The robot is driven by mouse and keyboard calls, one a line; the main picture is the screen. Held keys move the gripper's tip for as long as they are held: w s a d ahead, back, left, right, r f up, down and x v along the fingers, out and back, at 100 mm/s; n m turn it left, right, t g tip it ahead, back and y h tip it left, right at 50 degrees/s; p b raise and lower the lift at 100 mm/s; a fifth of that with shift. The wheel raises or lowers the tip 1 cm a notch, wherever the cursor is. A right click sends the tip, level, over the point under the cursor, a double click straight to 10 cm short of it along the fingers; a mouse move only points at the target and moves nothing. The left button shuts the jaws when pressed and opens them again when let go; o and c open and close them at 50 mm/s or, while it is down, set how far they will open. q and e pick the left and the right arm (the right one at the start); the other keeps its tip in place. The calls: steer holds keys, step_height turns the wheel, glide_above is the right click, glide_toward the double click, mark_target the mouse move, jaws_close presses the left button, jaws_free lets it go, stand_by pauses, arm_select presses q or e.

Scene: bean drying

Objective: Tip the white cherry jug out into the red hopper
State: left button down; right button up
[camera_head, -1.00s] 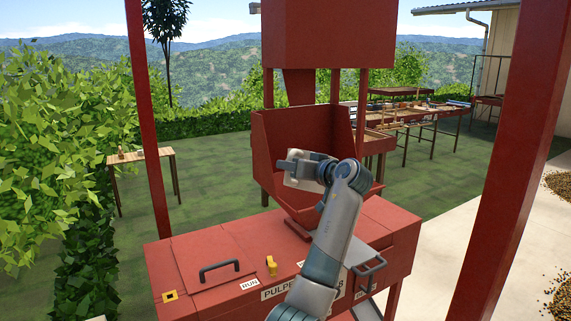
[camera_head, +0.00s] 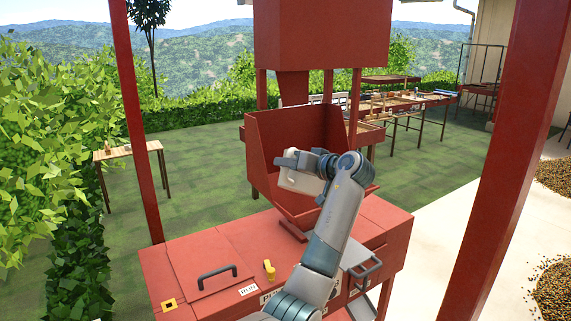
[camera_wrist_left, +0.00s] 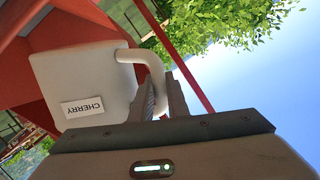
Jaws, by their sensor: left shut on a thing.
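The white jug (camera_wrist_left: 85,85), labelled CHERRY, fills the left of the left wrist view, with its handle (camera_wrist_left: 150,66) towards the gripper. My left gripper (camera_wrist_left: 158,97) is shut on that handle. In the head view my left gripper (camera_head: 303,164) is over the open front of the red hopper (camera_head: 272,133), above the red machine. A pale piece just below it looks like part of the jug, but my wrist and arm cover much there. The jug looks tilted; its mouth and any contents are hidden. My right gripper is in neither view.
Red posts stand at left (camera_head: 140,130) and right (camera_head: 495,170). A small wooden table (camera_head: 128,152) stands left; drying tables (camera_head: 415,98) stand behind right.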

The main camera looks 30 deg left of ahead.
mark_target(292, 149)
arm_select(q)
steer(key=shift+d+r, duration=0.2)
steer(key=shift+r, duration=0.15)
steer(key=r+p, duration=0.1)
steer(key=p, duration=0.1)
steer(key=shift+w+r+m+p, duration=0.1)
steer(key=shift+w+m+p, duration=0.2)
steer(key=shift+w+p, duration=0.1)
steer(key=shift+w+d+r+m+g+p, duration=0.1)
steer(key=shift+w+r+m+g+p, duration=0.4)
steer(key=shift+p, duration=0.45)
steer(key=shift+w+r, duration=0.1)
